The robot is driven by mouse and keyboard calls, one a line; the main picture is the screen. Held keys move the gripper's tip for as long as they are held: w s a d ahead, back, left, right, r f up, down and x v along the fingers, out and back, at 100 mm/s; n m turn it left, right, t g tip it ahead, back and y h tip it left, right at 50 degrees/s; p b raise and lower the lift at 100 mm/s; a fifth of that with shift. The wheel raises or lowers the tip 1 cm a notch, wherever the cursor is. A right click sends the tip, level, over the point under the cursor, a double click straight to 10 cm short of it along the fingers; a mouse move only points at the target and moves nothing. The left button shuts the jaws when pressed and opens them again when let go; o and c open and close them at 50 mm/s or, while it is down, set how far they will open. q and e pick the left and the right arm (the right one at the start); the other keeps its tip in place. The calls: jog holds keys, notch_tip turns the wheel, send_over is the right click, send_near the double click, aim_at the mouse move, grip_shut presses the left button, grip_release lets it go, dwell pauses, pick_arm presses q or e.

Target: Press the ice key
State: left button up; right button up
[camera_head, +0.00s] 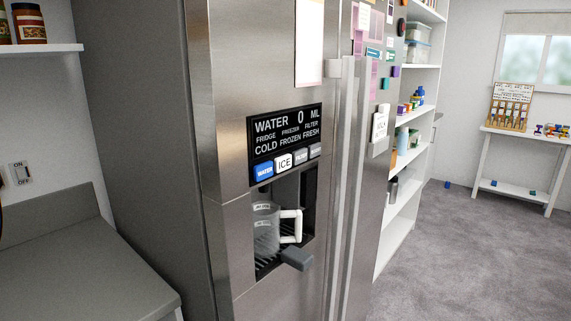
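The ice key (284,161) is a white key marked ICE in the row below the black display of the fridge (226,100). It sits between the blue water key (264,170) and the grey filter key (301,157). The display (285,131) reads WATER 0 ML. A greyish see-through mug (266,228) with a white handle stands in the dispenser recess below the keys. Nothing touches or covers the ice key. Neither of my grippers can be made out in this view.
A grey block (297,258) sticks out at the recess's lower front. Long vertical door handles (345,190) stand right of the dispenser. A grey counter (85,265) is at the left. White shelves (400,205) stand beyond the fridge. The carpet (450,260) at the right is mostly clear.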

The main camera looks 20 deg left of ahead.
pick_arm(q)
grip_shut()
dwell(1.4)
